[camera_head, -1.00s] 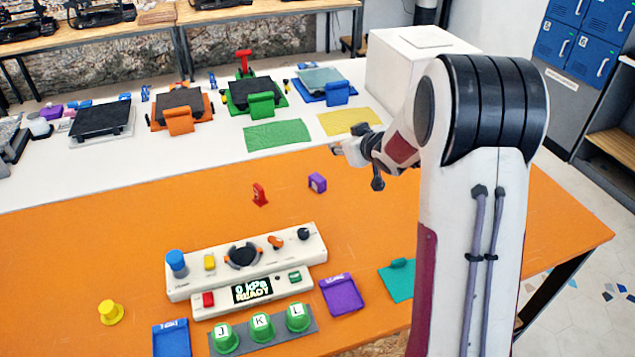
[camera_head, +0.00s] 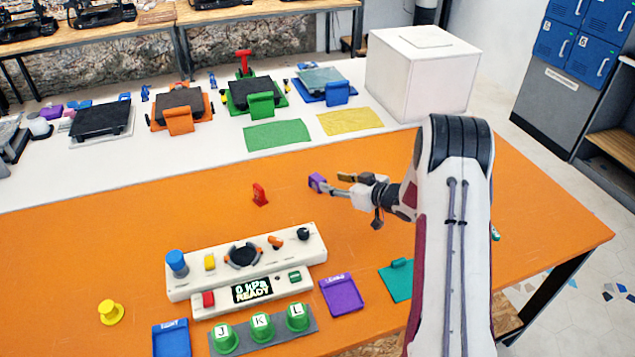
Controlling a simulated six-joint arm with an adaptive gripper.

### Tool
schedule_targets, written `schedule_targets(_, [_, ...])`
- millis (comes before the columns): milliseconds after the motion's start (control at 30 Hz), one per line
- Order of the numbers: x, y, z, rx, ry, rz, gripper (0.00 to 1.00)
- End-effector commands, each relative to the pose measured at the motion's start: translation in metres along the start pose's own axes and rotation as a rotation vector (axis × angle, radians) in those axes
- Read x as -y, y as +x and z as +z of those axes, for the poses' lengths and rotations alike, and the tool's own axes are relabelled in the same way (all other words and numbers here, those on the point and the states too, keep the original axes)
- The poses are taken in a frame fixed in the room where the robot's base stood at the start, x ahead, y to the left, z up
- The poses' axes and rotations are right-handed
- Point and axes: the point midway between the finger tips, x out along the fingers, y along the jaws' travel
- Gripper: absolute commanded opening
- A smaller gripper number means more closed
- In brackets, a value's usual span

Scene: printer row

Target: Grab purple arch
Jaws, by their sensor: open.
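The purple arch (camera_head: 317,182) is a small block standing on the orange table. My gripper (camera_head: 334,182) is low over the table, reaching in from the right, with its fingers spread apart. One fingertip is at the right side of the arch in the picture, and the other, tan-tipped finger is a little further back. I cannot tell whether the fingertip touches the arch. The arch's right edge is partly covered by the finger.
A red piece (camera_head: 260,194) stands left of the arch. A white control panel (camera_head: 200,283) with knobs lies in front. A purple tray (camera_head: 341,294) and a teal tray (camera_head: 398,281) are nearer. The orange table (camera_head: 120,230) is bare on the left.

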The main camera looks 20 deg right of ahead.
Motion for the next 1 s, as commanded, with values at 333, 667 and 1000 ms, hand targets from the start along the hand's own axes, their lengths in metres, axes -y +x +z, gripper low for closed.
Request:
schedule_targets(333, [0.0,0.0,0.002,-0.003,0.002,-0.004,0.4])
schedule_targets(667, [0.001,0.017,0.002,-0.001,0.001,-0.005,0.4])
schedule_targets(1000, [0.001,0.026,0.002,-0.002,0.002,-0.004,0.4])
